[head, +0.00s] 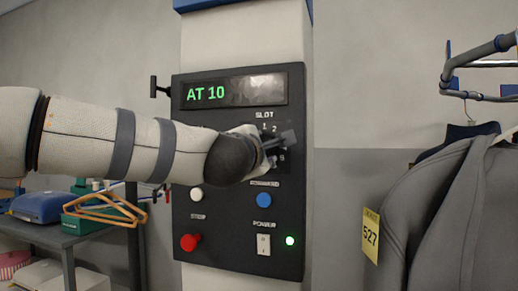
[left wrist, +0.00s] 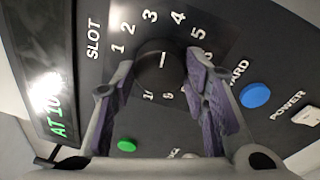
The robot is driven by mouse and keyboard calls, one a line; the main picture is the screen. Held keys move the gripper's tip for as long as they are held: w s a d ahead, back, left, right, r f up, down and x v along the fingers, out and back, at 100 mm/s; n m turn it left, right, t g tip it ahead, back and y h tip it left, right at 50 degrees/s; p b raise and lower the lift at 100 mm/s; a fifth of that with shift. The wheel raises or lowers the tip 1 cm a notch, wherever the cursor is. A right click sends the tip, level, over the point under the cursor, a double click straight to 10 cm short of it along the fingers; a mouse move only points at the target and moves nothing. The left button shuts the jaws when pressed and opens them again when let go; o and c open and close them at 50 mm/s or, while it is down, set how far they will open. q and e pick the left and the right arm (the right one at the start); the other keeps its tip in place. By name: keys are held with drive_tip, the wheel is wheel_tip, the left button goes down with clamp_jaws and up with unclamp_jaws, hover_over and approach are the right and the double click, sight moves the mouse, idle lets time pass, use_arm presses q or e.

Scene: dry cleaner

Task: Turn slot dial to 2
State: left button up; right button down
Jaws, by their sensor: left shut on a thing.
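The slot dial (left wrist: 158,72) is a round black knob with a short white line on its face, on a dark control panel (head: 230,223). White numbers ring it, with 2 (left wrist: 129,29) at its upper left in the left wrist view. The display (head: 206,94) reads AT 10. My left gripper (left wrist: 161,78) is shut on the dial, its purple-padded fingers on either side. In the head view the gripper (head: 279,143) covers most of the dial. My right gripper is not in view.
The panel also bears a blue button (head: 264,200), a white button (head: 196,195), a red stop button (head: 189,242), a power switch (head: 263,244) and a lit green lamp (head: 290,241). A grey garment (head: 425,220) hangs at right. Orange hangers (head: 105,207) lie on a shelf at left.

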use_arm(q)
drive_tip(key=shift+r+n+g, duration=0.15)
drive_tip(key=shift+n, duration=1.5)
drive_tip(key=shift+r+n+g, duration=0.1)
drive_tip(key=shift+r+n, duration=0.1)
drive_tip(key=shift+n, duration=1.5)
drive_tip(key=shift+r+n+g, duration=0.15)
drive_tip(key=shift+n, duration=1.5)
drive_tip(key=shift+a, duration=0.1)
drive_tip(key=o, duration=0.9)
drive_tip(key=shift+o, duration=1.2)
drive_tip(key=shift+w+f, duration=0.1)
drive_tip(key=shift+f, duration=0.15)
